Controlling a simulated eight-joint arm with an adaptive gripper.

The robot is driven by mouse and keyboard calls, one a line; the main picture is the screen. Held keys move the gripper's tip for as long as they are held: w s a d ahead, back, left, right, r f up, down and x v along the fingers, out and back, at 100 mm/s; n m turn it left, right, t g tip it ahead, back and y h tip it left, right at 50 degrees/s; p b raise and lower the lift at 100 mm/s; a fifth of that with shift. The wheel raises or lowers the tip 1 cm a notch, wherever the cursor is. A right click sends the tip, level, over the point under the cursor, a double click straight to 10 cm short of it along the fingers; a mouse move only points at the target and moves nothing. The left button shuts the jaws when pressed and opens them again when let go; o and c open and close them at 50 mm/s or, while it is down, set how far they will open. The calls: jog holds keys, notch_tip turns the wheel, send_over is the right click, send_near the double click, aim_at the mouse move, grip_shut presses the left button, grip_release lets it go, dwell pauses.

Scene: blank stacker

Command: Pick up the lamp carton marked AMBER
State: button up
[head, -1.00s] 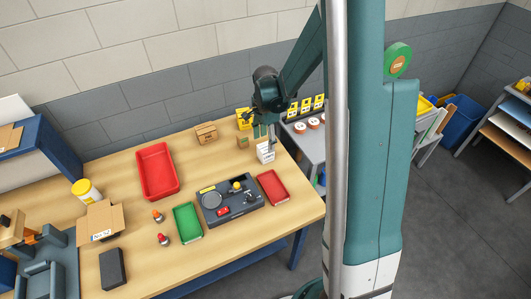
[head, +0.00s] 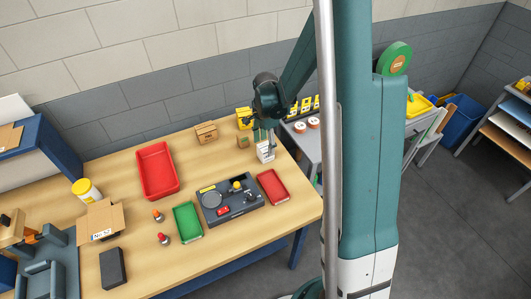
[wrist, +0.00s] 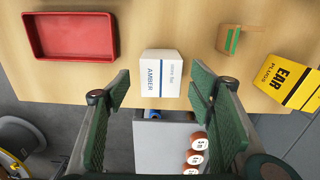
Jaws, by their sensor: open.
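The lamp carton (wrist: 161,76) is a small white box with a blue stripe; AMBER is printed on it in the wrist view. In the head view the carton (head: 265,153) stands upright on the wooden workbench (head: 225,150), near its right end. My gripper (head: 262,133) is just above it there, partly overlapping its top. In the wrist view my gripper (wrist: 160,88) is open, with green finger pads to either side. The carton shows between and beyond the fingertips, with a gap to each pad. Nothing is held.
Beside the carton are a red tray (wrist: 70,37), a small tan box with a green stripe (wrist: 229,40) and a yellow ear plugs box (wrist: 288,78). A grey control unit (head: 230,199) lies in front. A grey side table (head: 307,147) with round items adjoins the bench.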

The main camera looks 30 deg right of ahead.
aim_at(266, 146)
jog(key=shift+f, duration=0.1)
jog(key=shift+f, duration=2.5)
jog(key=c, duration=1)
